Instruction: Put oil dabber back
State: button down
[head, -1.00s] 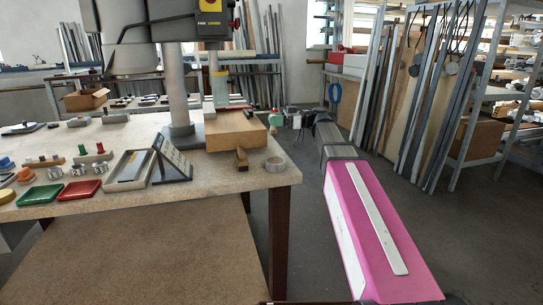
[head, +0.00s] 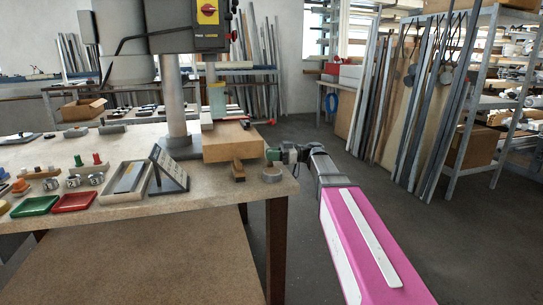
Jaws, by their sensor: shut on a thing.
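My gripper (head: 281,153) is at the right end of the bench, seen from behind and small. It is shut on a small green piece (head: 271,154), which I take to be the oil dabber; its lower part is hard to make out. The piece is directly above a round grey tin (head: 272,174) at the bench's right edge. I cannot tell whether the dabber touches the tin or is inside it.
Left of the tin are a small wooden block (head: 238,171) and a larger one (head: 230,143) under the drill press (head: 177,105). A dark tilted stand (head: 168,170), a grey tray (head: 127,183) and red (head: 74,202) and green (head: 35,206) trays lie further left.

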jog(key=shift+f, duration=0.15)
jog(key=c, duration=1.2)
grip_release()
jog(key=shift+c, duration=0.2)
jog(key=shift+r, duration=0.2)
jog(key=w+d, duration=0.1)
jog(key=d, duration=1.1)
jog(key=shift+w, duration=0.3)
jog(key=shift+f, duration=0.1)
